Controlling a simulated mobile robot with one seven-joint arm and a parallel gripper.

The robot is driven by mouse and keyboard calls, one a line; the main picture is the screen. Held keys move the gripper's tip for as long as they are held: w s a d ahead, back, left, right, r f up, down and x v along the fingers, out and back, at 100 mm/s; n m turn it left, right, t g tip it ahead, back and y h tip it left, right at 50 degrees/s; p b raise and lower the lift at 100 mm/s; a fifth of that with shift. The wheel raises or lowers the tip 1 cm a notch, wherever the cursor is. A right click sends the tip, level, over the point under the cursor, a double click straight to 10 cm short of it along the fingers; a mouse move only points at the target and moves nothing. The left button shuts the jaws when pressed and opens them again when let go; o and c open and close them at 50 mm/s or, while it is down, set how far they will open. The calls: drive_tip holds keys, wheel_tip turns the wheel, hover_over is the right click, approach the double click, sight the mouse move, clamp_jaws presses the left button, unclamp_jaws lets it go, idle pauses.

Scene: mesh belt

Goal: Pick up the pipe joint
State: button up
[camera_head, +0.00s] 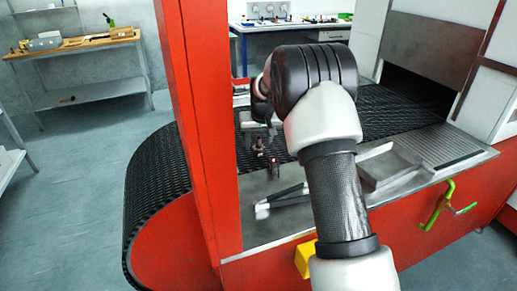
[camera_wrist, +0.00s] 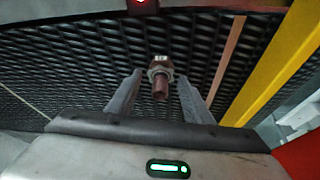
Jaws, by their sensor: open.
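The pipe joint (camera_wrist: 160,71) is a small reddish-brown piece with a paler metal collar. In the wrist view it shows between the two grey fingers of my gripper (camera_wrist: 159,78), over the black mesh belt. The fingers are spread, with a visible gap on each side of the joint. I cannot tell how far beyond the fingertips it lies. In the head view my gripper (camera_head: 258,138) is low near the belt's front edge, just right of the red post. Small dark parts there are hard to tell apart, so I cannot pick out the joint surely.
The black mesh belt (camera_head: 386,108) runs back into a dark opening. A red post (camera_head: 202,120) stands close left of my gripper. A metal tray (camera_head: 388,167) and a dark tool with pale ends (camera_head: 282,199) lie on the front ledge. A yellow bar (camera_wrist: 276,62) runs at right.

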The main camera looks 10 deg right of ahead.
sight(259, 138)
drive_tip(key=c, duration=1.2)
drive_tip(key=shift+o, duration=0.2)
wheel_tip(259, 138, up, 10)
drive_tip(key=shift+f+p, duration=0.15)
drive_tip(key=shift+p, duration=0.25)
drive_tip(key=shift+d+r, duration=0.15)
drive_tip(key=shift+r, duration=0.05)
